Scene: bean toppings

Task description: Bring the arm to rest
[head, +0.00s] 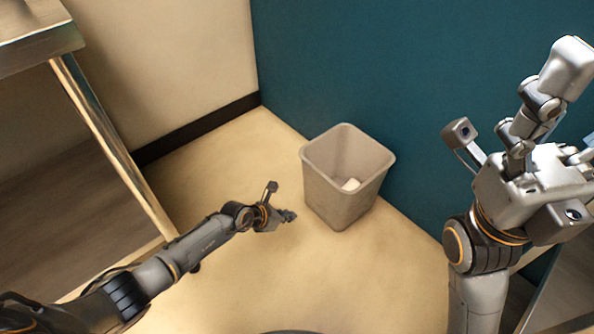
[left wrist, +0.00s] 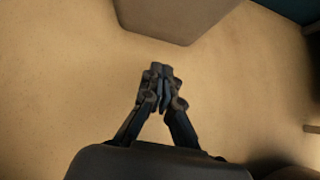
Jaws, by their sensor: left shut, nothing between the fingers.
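My left arm reaches in from the left in the head view, low over the floor. My left gripper (head: 290,216) is at its end, just left of the grey bin and apart from it. In the left wrist view the left gripper (left wrist: 162,88) is shut with nothing between its fingers, over bare floor. My right arm stands raised at the right of the head view, close to the camera. The right gripper (head: 568,65) points up, and its fingers do not show clearly enough to tell open from shut.
A grey bin (head: 325,190) stands on the floor with a small white thing (head: 350,184) inside; its side also shows in the left wrist view (left wrist: 175,18). A teal wall (head: 400,70) rises behind it. A table or shelf (head: 45,45) stands at left. The floor in front is clear.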

